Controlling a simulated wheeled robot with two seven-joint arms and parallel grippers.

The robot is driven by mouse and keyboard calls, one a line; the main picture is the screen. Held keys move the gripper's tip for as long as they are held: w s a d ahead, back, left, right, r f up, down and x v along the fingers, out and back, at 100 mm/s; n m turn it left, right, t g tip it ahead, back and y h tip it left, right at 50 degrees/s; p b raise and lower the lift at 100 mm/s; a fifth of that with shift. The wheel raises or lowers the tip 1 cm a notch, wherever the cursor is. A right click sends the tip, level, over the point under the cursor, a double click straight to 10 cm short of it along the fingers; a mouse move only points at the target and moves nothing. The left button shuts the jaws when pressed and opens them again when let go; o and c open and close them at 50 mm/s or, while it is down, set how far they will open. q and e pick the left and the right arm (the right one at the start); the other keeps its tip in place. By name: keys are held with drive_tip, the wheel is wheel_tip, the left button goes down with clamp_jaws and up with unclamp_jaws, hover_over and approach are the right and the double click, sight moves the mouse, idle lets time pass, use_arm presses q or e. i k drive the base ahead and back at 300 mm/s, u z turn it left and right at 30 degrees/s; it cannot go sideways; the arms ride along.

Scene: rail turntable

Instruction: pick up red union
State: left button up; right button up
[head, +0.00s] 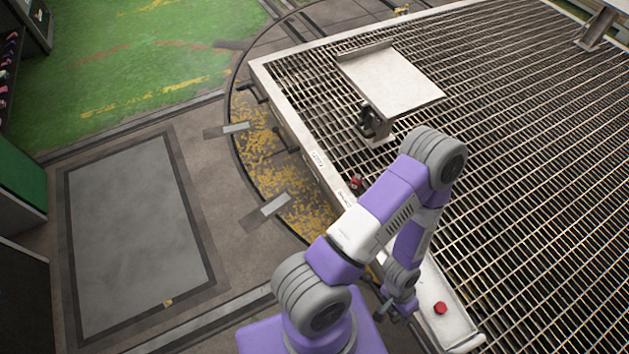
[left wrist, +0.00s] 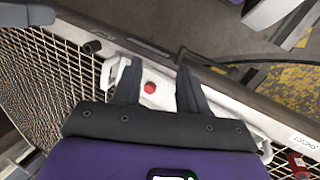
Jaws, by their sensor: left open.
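The red union (head: 440,307) is a small red piece on a white tray (head: 458,325) at the near edge of the grating, in the lower right of the head view. In the left wrist view the red union (left wrist: 150,87) shows in the gap between my fingers, with the white tray under it. My left gripper (head: 396,310) is left of the union in the head view. In the left wrist view my left gripper (left wrist: 160,67) has its two dark fingers apart with nothing held. The exact height above the tray is unclear. My right gripper is not in view.
A metal grating (head: 530,130) with a pale frame fills the right side. A flat white plate on a stand (head: 390,78) rises from it. Another small red part (head: 357,183) sits by the frame edge and shows in the wrist view (left wrist: 298,160). The floor at left is clear.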

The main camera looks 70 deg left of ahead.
sight(356, 180)
drive_tip(key=u, duration=1.9)
drive_tip(key=k, duration=0.5)
drive_tip(key=u, duration=1.35)
drive_tip(key=i, duration=2.9)
drive_tip(key=z, duration=3)
